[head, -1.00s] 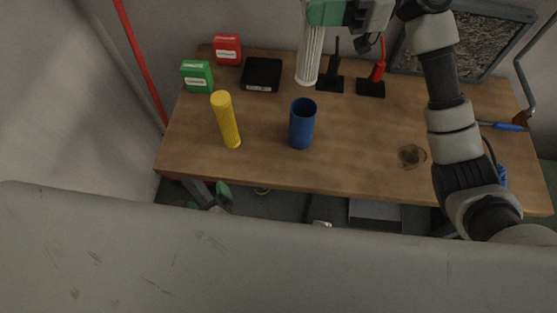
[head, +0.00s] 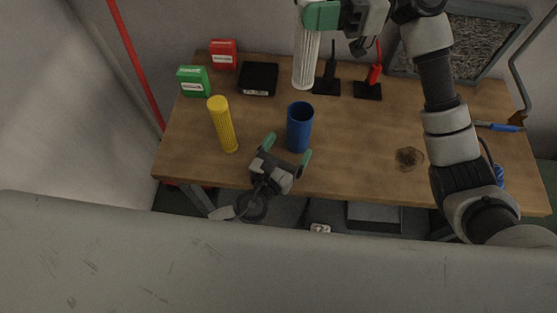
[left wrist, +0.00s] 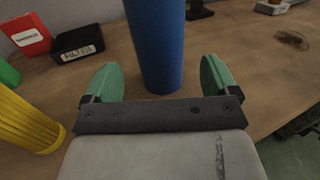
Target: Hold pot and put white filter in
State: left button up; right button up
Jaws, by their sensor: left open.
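The blue pot (head: 300,122) stands upright on the table. My left gripper (head: 287,149) is open just in front of it, at the near table edge. In the left wrist view the pot (left wrist: 158,45) rises between the two green fingertips (left wrist: 160,75), with gaps on both sides. The white filter (head: 306,62) hangs nearly upright from my right gripper (head: 319,15), above and behind the pot, apart from it. A green finger of the right gripper lies against the filter's upper part; its top is cut off by the picture edge.
A yellow ribbed cylinder (head: 222,125) stands left of the pot. Green (head: 193,82) and red (head: 222,54) boxes and a black box (head: 258,79) are at the back left. Black stands (head: 367,90) are behind. The table (head: 350,135) right of the pot is mostly clear.

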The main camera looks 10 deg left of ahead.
aim_at(300, 114)
pick_arm(q)
jog(key=x, duration=0.7)
jog(key=shift+s, duration=0.1)
